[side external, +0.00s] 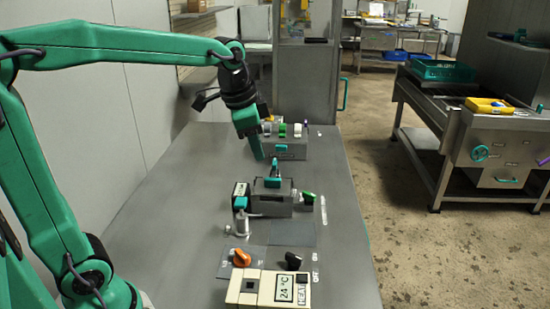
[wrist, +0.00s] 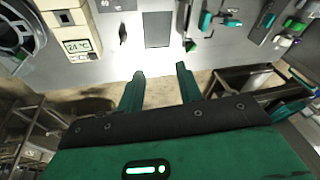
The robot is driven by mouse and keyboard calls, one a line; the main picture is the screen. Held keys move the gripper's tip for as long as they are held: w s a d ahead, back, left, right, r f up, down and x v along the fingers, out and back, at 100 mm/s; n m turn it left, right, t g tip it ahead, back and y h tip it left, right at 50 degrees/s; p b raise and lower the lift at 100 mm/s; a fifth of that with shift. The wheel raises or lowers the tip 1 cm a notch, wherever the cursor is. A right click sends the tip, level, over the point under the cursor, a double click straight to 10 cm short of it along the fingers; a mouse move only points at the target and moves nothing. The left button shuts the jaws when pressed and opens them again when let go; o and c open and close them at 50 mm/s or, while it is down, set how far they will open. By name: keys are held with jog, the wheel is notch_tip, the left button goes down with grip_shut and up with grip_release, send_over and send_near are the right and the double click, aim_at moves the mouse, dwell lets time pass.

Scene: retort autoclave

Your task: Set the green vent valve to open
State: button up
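A green handle (side external: 308,196) sticks out from the right side of a grey box (side external: 270,204) on the bench, beside small printed labels. It looks like the vent valve. A green handle also shows in the wrist view (wrist: 191,46), near the bench edge. Its exact setting is too small to tell. My gripper (side external: 257,146) hangs above the bench, beyond the grey box and apart from the green handle. In the wrist view its two fingers (wrist: 160,71) are spread, with nothing between them.
A teal-handled valve (side external: 240,203) and a teal lever (side external: 273,181) stand close by. A rear box (side external: 285,148) carries several coloured switches. In front are an orange knob (side external: 242,258), a black knob (side external: 293,261) and a cream controller (side external: 262,290) reading 24 °C. The bench's left side is clear.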

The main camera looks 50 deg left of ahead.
jog(key=w+a+f+m+g, duration=0.15)
jog(key=w+f+m, duration=0.35)
jog(key=w, duration=0.7)
jog(key=m+g, duration=0.2)
jog(key=m, duration=0.2)
send_near(309, 193)
jog(key=shift+s+d, duration=0.1)
jog(key=shift+s, duration=0.25)
jog(key=shift+w+f+m, duration=0.25)
jog(key=shift+f+m, duration=0.05)
jog(key=shift+f, duration=0.15)
jog(key=shift+f, duration=3.9)
grip_shut()
